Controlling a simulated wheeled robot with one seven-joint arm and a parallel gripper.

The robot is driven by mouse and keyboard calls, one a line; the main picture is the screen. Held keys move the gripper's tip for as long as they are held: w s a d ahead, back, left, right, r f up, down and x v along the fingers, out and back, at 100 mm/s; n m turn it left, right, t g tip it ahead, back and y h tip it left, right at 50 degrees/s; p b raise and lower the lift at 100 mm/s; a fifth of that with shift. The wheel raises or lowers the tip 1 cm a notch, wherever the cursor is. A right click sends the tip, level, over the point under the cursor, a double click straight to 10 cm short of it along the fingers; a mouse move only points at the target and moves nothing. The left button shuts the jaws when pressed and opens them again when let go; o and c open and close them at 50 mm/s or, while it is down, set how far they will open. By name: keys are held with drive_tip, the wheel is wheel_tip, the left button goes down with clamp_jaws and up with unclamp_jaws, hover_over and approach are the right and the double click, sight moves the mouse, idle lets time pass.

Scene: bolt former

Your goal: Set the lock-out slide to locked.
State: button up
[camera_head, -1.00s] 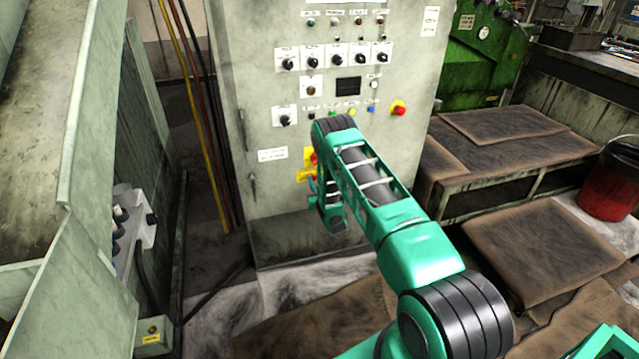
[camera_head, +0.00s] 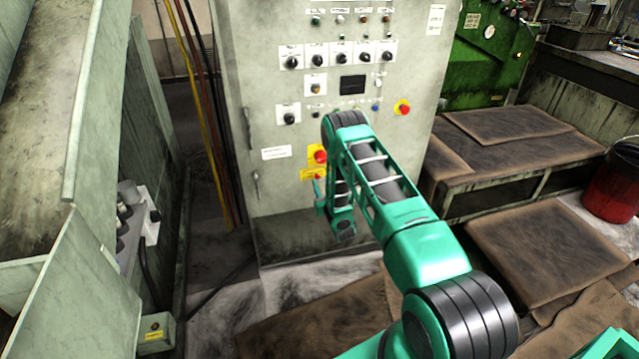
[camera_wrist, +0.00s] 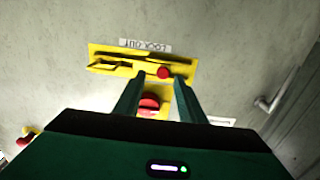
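The lock-out slide is a yellow plate with a long dark slot and a red knob (camera_wrist: 164,72). In the wrist view the plate (camera_wrist: 120,57) appears upside down under a white label, and the knob sits towards the slot's right end. In the head view the plate (camera_head: 307,175) is low on the cabinet front, partly hidden by my gripper (camera_head: 319,184). In the wrist view my gripper (camera_wrist: 156,76) is open, with one finger on each side of the knob in the picture. Whether the fingers touch the knob or plate cannot be told.
A red mushroom button (camera_head: 320,156) on yellow is just above the slide plate; it shows between my fingers in the wrist view (camera_wrist: 149,103). The cabinet (camera_head: 290,220) carries several knobs and another red button (camera_head: 402,107). A door handle (camera_head: 256,187) is to the left.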

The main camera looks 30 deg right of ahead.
drive_tip(key=s+a, duration=0.1)
drive_tip(key=s, duration=0.5)
drive_tip(key=shift+s+a, duration=0.15)
drive_tip(key=shift+s, duration=0.2)
drive_tip(key=w+d+r+m+g+h, duration=0.15)
drive_tip(key=d+r+g, duration=0.45)
drive_tip(key=r, duration=0.6)
drive_tip(key=s+d+r+g, duration=0.3)
drive_tip(key=s+r, duration=0.7)
drive_tip(key=r, duration=0.1)
drive_tip(key=s+a+r+m+g+y, duration=0.1)
drive_tip(key=s+a+r+g, duration=0.2)
drive_tip(key=s, duration=1.1)
drive_tip(key=s+a+r+g+y, duration=0.2)
drive_tip(key=s+a+r, duration=0.3)
drive_tip(key=s, duration=0.9)
drive_tip(key=s+a+r+m+g+y, duration=0.1)
drive_tip(key=s+a, duration=0.5)
drive_tip(key=s, duration=0.8)
wheel_tip(320, 180, up, 4)
drive_tip(key=g+y, duration=0.1)
drive_tip(key=g, duration=0.1)
drive_tip(key=shift+a+m+g, duration=0.3)
drive_tip(key=shift+a+m, duration=0.05)
drive_tip(key=shift+w+f, duration=0.1)
